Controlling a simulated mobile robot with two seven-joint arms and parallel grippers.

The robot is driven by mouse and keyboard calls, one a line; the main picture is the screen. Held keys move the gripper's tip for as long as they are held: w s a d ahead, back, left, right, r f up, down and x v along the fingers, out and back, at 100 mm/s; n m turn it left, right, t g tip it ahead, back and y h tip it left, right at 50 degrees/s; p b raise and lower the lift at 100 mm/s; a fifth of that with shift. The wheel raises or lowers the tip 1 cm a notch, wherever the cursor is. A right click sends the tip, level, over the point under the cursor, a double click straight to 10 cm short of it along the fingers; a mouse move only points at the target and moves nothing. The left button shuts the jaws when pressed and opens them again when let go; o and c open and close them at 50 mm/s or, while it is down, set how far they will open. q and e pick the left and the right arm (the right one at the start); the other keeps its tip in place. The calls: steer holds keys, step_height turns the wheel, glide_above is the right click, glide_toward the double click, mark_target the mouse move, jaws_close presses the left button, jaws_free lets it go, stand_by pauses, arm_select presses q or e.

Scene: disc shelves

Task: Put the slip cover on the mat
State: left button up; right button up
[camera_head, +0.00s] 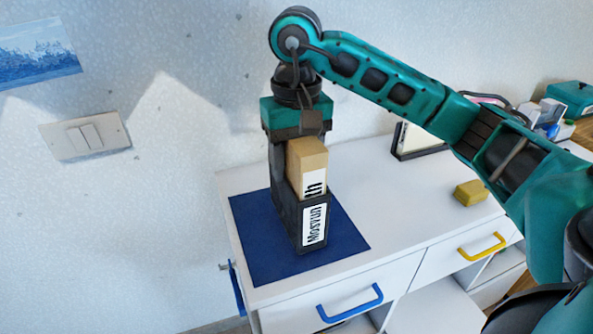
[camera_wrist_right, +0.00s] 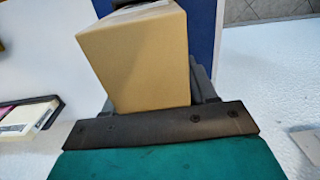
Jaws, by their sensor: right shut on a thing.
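The dark grey slip cover (camera_head: 287,219), with a white label reading "Mosvun", stands upright over the blue mat (camera_head: 262,262); its foot seems to touch the mat. A tan box (camera_head: 307,157) sits inside it and sticks out above its low front edge. In the right wrist view the tan box (camera_wrist_right: 140,55) fills the middle and hides most of the grip. My left gripper is not in view.
The mat lies on the left end of a white cabinet top (camera_head: 385,205). A yellow block (camera_head: 471,192) and a dark-framed item (camera_head: 420,139) stand further right. Drawers with a blue handle (camera_head: 350,303) and a yellow handle (camera_head: 482,246) are below. A wall is close behind.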

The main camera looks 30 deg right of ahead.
steer(key=shift+f, duration=0.8)
steer(key=shift+f+b, duration=0.2)
steer(key=shift+b, duration=0.1)
steer(key=o, duration=1.5)
steer(key=shift+r, duration=0.1)
